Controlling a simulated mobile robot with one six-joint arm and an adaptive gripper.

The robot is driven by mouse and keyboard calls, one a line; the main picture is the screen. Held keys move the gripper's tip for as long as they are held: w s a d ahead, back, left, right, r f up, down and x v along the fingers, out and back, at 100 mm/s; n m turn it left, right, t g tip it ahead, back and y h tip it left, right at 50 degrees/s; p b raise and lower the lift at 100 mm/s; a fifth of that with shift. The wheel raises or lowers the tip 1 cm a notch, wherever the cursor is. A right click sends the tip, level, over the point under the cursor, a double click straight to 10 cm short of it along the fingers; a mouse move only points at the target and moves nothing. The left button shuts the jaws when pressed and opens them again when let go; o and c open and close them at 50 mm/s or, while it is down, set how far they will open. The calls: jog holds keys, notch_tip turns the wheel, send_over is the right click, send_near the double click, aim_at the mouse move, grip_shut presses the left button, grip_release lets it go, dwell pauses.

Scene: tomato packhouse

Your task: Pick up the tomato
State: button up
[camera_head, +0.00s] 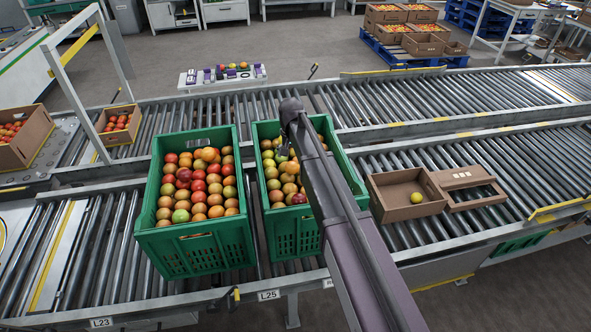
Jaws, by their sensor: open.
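Two green crates full of tomatoes stand on the near roller conveyor. The left crate (196,255) holds red, orange and green tomatoes (199,186). The right crate (292,240) holds similar ones (274,184), partly hidden behind my arm. My gripper (283,154) is over the right crate, pointing down at its tomatoes, small and dark in the picture. Its fingers look empty; whether they touch a tomato cannot be told. A single yellow-green tomato (416,198) lies in an open cardboard box (390,211) to the right of my arm.
A cardboard tray (470,201) sits beside the open box. A small table (222,80) with small items is behind the conveyors. Cardboard boxes of tomatoes (20,143) are at the left. The rollers (530,165) at right are clear.

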aim_at(292, 163)
jog(key=shift+f, duration=0.15)
notch_tip(292, 163, down, 5)
jog(key=b, duration=0.5)
jog(key=shift+w, duration=0.15)
dwell(0.7)
jog(key=c, duration=0.7)
